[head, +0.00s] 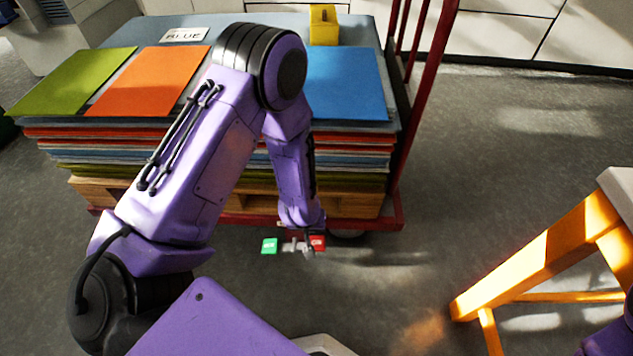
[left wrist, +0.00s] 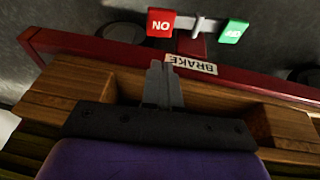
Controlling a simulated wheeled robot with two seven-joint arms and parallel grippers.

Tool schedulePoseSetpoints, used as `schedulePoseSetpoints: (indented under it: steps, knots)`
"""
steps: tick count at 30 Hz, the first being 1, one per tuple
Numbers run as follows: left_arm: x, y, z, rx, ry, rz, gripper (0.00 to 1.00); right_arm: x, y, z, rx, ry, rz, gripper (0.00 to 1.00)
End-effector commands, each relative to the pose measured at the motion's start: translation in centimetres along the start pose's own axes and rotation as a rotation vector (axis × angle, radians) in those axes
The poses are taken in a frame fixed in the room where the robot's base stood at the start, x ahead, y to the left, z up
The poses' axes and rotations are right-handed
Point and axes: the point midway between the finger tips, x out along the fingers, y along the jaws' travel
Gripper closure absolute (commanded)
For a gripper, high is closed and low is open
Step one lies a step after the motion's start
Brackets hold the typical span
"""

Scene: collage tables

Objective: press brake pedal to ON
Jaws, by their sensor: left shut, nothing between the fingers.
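The brake pedal is a rocker with a red ON end (head: 317,242) and a green end (head: 270,246), joined by a grey bar in front of the cart's red base. In the left wrist view the red ON end (left wrist: 161,22) is at the top middle. The green end (left wrist: 234,31) is to its right. A white BRAKE label (left wrist: 191,65) is on the red frame (left wrist: 110,55). My left gripper (left wrist: 162,66) is shut and empty, its fingertips pointing towards the pedal, below the ON end in the picture. Contact cannot be seen. My right gripper is out of view.
The cart carries stacked sheets on a wooden pallet, with green (head: 70,82), orange (head: 150,80) and blue (head: 346,84) sheets on top. A yellow block (head: 323,24) stands behind. A wooden trestle (head: 530,267) is at right. The floor between is clear.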

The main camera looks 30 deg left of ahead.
Motion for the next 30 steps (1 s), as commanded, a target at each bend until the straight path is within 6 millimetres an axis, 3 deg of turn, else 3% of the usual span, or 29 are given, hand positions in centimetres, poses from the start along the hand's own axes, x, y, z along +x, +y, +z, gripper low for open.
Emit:
schedulePoseSetpoints:
  steps: [5,18,24,30]
  knots:
    - [2.2,-0.1,0.2,0.000,-0.001,-0.001,1.00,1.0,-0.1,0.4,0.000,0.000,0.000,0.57]
    - [11.6,0.1,0.5,0.001,-0.001,-0.001,1.00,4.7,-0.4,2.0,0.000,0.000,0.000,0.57]
    - [13.6,0.5,1.1,0.002,0.000,-0.001,1.00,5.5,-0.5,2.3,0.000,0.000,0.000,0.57]
    - [13.8,0.6,1.2,0.001,0.000,0.000,1.00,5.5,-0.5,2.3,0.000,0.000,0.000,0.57]
